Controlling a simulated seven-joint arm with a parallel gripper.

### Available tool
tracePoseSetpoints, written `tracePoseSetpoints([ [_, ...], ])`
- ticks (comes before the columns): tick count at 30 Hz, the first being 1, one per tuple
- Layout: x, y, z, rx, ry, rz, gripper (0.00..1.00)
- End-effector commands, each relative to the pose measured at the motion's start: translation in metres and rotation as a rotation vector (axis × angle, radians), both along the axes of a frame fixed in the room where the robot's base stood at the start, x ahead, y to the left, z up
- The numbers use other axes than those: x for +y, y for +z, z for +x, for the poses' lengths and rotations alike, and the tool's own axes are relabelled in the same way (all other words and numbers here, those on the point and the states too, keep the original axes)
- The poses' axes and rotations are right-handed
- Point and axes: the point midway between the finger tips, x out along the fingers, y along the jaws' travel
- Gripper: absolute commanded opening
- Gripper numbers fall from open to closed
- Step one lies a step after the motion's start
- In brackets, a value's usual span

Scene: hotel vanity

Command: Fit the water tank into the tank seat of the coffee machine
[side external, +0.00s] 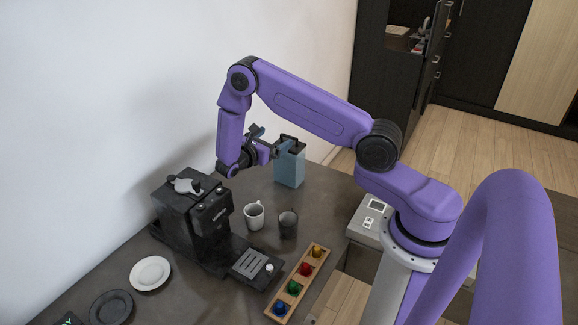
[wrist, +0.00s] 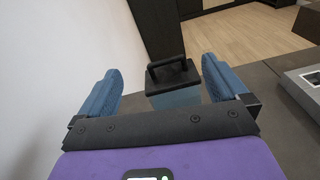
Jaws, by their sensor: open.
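The water tank (side external: 290,168) is a blue-grey box with a dark lid and handle. It stands upright on the counter near its far edge. In the wrist view the tank (wrist: 172,82) is ahead of my gripper, its dark top and handle between the two blue fingers. My gripper (side external: 276,149) is open and beside the tank's top; I cannot tell if it touches. The black coffee machine (side external: 195,215) stands by the wall at left. I cannot make out its tank seat.
A wooden holder (side external: 298,284) with coloured capsules lies in front. A white plate (side external: 150,273) and a dark plate (side external: 111,306) lie at left.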

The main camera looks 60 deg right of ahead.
Motion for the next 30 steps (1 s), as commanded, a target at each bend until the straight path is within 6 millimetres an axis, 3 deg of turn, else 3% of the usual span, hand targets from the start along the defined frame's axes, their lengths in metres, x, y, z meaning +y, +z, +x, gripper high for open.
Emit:
tracePoseSetpoints([
  [3, -0.019, -0.02, 0.001, 0.057, 0.016, -0.058, 1.0],
  [9, -0.034, -0.04, 0.002, 0.096, 0.042, -0.102, 1.0],
  [20, -0.063, -0.043, 0.0, 0.1, 0.044, -0.106, 1.0],
  [30, -0.105, -0.045, -0.006, 0.099, 0.043, -0.106, 1.0],
])
